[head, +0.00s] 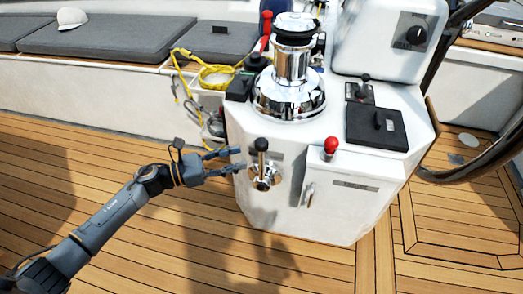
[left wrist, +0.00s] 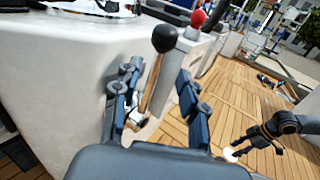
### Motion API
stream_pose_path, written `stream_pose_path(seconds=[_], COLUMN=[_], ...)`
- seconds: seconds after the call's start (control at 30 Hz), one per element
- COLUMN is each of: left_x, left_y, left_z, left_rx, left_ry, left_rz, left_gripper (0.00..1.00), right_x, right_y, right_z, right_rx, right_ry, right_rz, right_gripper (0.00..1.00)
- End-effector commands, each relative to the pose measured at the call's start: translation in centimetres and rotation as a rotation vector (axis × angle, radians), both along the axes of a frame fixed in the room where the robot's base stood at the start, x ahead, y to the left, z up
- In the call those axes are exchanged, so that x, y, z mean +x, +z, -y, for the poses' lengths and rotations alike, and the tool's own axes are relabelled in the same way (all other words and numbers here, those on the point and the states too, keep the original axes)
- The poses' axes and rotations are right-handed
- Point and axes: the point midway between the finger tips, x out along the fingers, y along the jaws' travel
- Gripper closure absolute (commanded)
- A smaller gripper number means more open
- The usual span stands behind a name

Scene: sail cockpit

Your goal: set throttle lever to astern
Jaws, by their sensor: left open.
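The throttle lever (head: 262,146) has a black ball knob and stands about upright on a round chrome base on the console's front face. Its knob also shows in the left wrist view (left wrist: 165,39), with the shaft running down between the two finger lines to the chrome base. My left gripper (head: 240,159) is open and empty, its fingertips just left of the lever in the head view. In the left wrist view its fingers (left wrist: 157,98) stand apart. Any contact cannot be made out. My right gripper (left wrist: 255,148) shows small at the right of the left wrist view.
A red-knobbed lever (head: 330,148) stands right of the throttle on the white console (head: 330,215). A chrome winch (head: 290,85) sits on top. A dark steering wheel (head: 470,160) is at the right. Teak floor (head: 150,240) lies clear in front.

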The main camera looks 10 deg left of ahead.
Motion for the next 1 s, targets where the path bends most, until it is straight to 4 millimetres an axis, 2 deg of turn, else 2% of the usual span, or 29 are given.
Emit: stream_pose_path(seconds=[0.1,0.33,0.5,0.8,0.83,0.87,1.0], left_x=[1.5,3.5,4.2,4.3,4.3,4.3,4.3], left_y=[0.2,0.1,0.0,-0.1,-0.1,-0.1,-0.1], left_z=[2.4,5.6,6.6,6.8,6.8,6.8,6.8], left_rx=[-0.003,-0.003,-0.002,-0.001,-0.001,-0.001,-0.001], left_ry=[0.0,0.001,0.003,0.003,0.003,0.003,0.003], left_rz=[0.002,-0.001,-0.002,-0.003,-0.003,-0.003,-0.003], left_gripper=[0.58,0.58,0.58,0.58,0.6,0.66,0.94], right_x=[-0.3,-0.8,-0.8,-0.9,-1.0,-1.0,-1.0], right_y=[-0.6,-1.5,-1.6,-1.9,-1.9,-1.9,-1.9], right_z=[0.0,0.1,0.2,0.2,0.2,0.2,0.2], right_rx=[0.0,-0.002,-0.002,-0.002,-0.002,-0.002,-0.002], right_ry=[0.001,0.002,0.002,0.002,0.002,0.002,0.003], right_rz=[-0.004,-0.008,-0.008,-0.01,-0.01,-0.011,-0.011], right_gripper=[0.6,0.6,0.6,0.6,0.6,0.6,0.6])
